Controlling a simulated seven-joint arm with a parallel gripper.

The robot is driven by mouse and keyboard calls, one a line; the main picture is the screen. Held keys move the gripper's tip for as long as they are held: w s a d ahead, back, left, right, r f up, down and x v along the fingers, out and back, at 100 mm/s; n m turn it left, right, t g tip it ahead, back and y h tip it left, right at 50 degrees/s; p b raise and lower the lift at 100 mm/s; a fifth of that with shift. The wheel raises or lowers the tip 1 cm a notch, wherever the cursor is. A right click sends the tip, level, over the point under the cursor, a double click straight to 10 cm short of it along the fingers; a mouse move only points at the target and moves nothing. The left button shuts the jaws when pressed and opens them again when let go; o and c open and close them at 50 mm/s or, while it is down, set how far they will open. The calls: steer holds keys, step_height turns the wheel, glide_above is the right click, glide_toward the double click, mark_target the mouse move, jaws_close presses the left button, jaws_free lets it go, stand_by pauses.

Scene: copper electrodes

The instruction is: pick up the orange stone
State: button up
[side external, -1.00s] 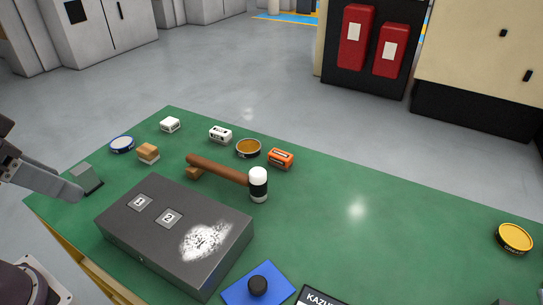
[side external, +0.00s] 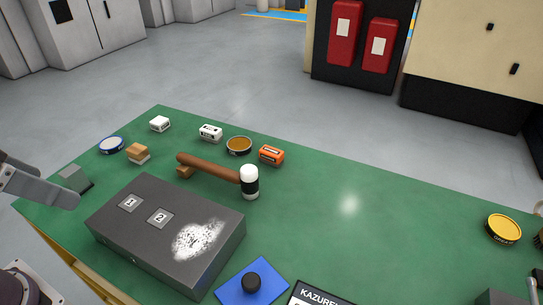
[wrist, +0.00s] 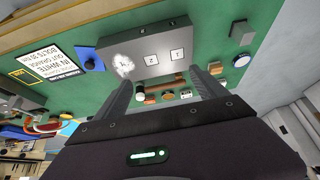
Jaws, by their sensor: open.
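A dark box (side external: 165,230) with numbered tiles stands in front of the hammer (side external: 208,167). The open tin (side external: 239,146), a white block (side external: 210,132), a tan-topped block (side external: 138,153) and a blue-rimmed tin (side external: 111,145) lie leftward. The table (side external: 370,220) is clear right of the stone.

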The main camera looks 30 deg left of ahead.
steer(key=w+d+r, duration=0.1)
steer(key=w+r, duration=0.3)
steer(key=w, duration=0.5)
steer(key=g, duration=0.1)
glide_above(271, 151)
steer(key=s, duration=0.3)
step_height(271, 151, down, 17)
steer(key=shift+m, duration=0.5)
steer(key=x, duration=1)
steer(key=shift+s+f, duration=0.1)
steer(key=shift+s, duration=0.25)
steer(key=shift+c, duration=0.4)
steer(key=c, duration=1.5)
